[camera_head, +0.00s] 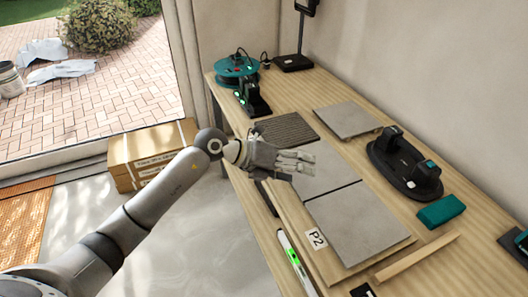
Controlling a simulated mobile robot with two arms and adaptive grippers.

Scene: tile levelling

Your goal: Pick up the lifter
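The lifter seems to be the black device (404,167) with an oval base and raised grips, on the right side of the workbench near the wall. My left gripper (314,164) is over the middle of the bench, above the grey tiles and to the left of the black device. Its fingers look spread apart with nothing between them. It is clear of the device. My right gripper is not in view.
The wooden workbench (440,268) holds grey tiles (358,222), a loose tile (346,119), a teal block (440,211), a wooden strip (418,262) and a level (296,263). A teal reel (236,67) and a black stand (293,62) are at the far end.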

